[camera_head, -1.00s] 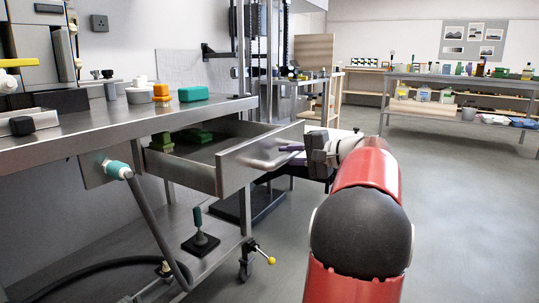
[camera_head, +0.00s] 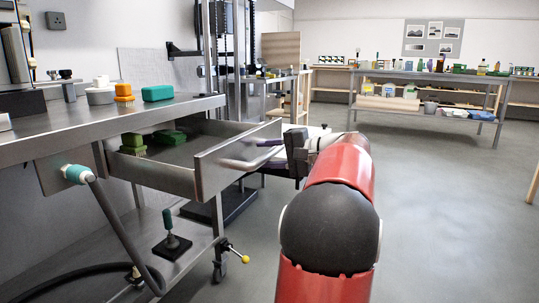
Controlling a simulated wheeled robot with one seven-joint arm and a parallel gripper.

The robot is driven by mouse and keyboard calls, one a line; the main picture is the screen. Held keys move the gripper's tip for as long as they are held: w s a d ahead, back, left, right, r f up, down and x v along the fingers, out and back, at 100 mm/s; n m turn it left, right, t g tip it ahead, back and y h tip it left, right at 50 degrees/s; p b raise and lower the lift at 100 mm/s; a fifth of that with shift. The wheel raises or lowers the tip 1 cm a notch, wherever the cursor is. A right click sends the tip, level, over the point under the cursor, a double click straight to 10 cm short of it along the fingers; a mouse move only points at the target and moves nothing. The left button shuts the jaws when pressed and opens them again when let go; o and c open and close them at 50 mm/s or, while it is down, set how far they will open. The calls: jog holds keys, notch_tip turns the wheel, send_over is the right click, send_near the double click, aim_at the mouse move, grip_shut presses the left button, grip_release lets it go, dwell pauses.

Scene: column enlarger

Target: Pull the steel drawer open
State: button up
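The steel drawer (camera_head: 210,175) stands pulled well out from under the steel bench, its inside visible from above. Its bar handle (camera_head: 240,164) runs along the front panel. In the drawer lie a green and yellowish block (camera_head: 132,144) and a dark green box (camera_head: 168,137).
The bench top (camera_head: 100,115) holds a teal box (camera_head: 157,93), an orange piece (camera_head: 123,92) and white pieces. Open floor lies to the right.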

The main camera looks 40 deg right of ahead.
jog(key=p+v, duration=0.1)
jog(key=v, duration=0.6)
jog(key=shift+s, duration=0.4)
jog(key=shift+d, duration=0.1)
